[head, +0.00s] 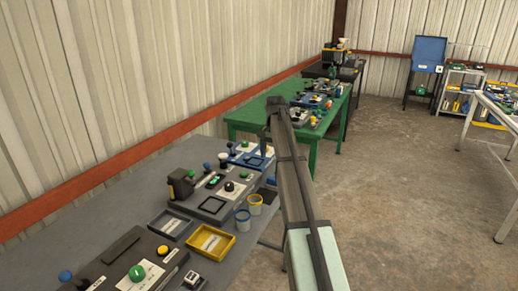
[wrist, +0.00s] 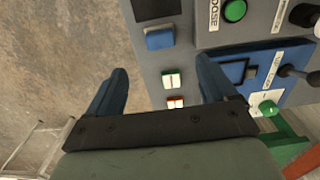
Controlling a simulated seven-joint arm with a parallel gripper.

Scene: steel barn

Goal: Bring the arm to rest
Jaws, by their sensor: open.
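My arm (head: 298,190) reaches forward from the bottom of the head view, past the right edge of the grey table, and its far end bends downward. My gripper (wrist: 162,76) shows in the wrist view with its two blue fingers spread apart and nothing between them. Whether the fingertips touch the panel cannot be told. In the head view the gripper itself is too small and dark to make out clearly.
A green table (head: 245,118) with devices stands beyond. A corrugated wall (head: 110,80) runs along the left. Open floor (head: 400,200) lies to the right.

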